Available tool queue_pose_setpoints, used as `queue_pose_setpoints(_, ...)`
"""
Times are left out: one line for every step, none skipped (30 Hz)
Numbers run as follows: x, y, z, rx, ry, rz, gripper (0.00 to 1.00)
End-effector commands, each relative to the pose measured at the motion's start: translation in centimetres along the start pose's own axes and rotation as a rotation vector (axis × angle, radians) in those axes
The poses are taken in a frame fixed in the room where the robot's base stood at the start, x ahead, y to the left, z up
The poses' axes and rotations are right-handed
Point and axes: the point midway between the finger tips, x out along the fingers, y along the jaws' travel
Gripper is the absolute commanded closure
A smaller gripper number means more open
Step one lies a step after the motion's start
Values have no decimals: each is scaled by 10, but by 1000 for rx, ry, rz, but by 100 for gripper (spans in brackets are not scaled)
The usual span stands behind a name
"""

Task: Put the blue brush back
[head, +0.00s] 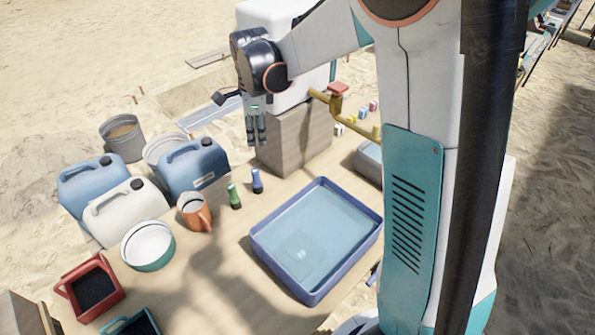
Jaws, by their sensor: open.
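A small upright item with a blue top (257,181), which looks like the blue brush, stands on the wooden table (215,262). A similar green item (234,196) stands just left of it. My gripper (255,141) points down, above and behind the blue item in the picture, in front of the wooden block's left side. It is open, with nothing visible between its fingers. A small dark blue thing (373,274) shows at the table's edge right of the tray, partly hidden by my body; I cannot tell what it is.
A blue tray of water (258,254) fills the table's middle right. An orange jug (195,212), a white bowl (148,244) and a red bin (90,288) stand left. Jerrycans (193,168) stand behind. A wooden block (297,138) and yellow tap (345,124) are near my arm.

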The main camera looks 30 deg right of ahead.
Motion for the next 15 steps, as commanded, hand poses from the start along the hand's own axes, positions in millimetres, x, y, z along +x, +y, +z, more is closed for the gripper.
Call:
queue_pose_setpoints(-17, 12, -3, -78, -4, -20, 57)
queue_pose_setpoints(-25, 17, -4, -128, -6, -33, 57)
queue_pose_setpoints(-36, 25, -6, -196, -7, -49, 57)
queue_pose_setpoints(-44, 31, -8, -245, -8, -63, 57)
queue_pose_setpoints(-51, 37, -9, -297, -7, -75, 57)
queue_pose_setpoints(-60, 46, -12, -363, -6, -93, 57)
queue_pose_setpoints(-67, 52, -13, -414, -4, -106, 57)
queue_pose_setpoints(-74, 59, -15, -464, -1, -118, 57)
queue_pose_setpoints(-81, 68, -17, -531, 3, -137, 57)
queue_pose_setpoints(-87, 75, -19, -582, 7, -149, 57)
queue_pose_setpoints(-92, 82, -20, -632, 12, -162, 57)
queue_pose_setpoints(-99, 92, -23, -699, 19, -179, 57)
queue_pose_setpoints(-104, 99, -25, -748, 25, -192, 57)
queue_pose_setpoints(-108, 106, -27, -799, 32, -205, 57)
queue_pose_setpoints(-113, 116, -29, -865, 42, -222, 57)
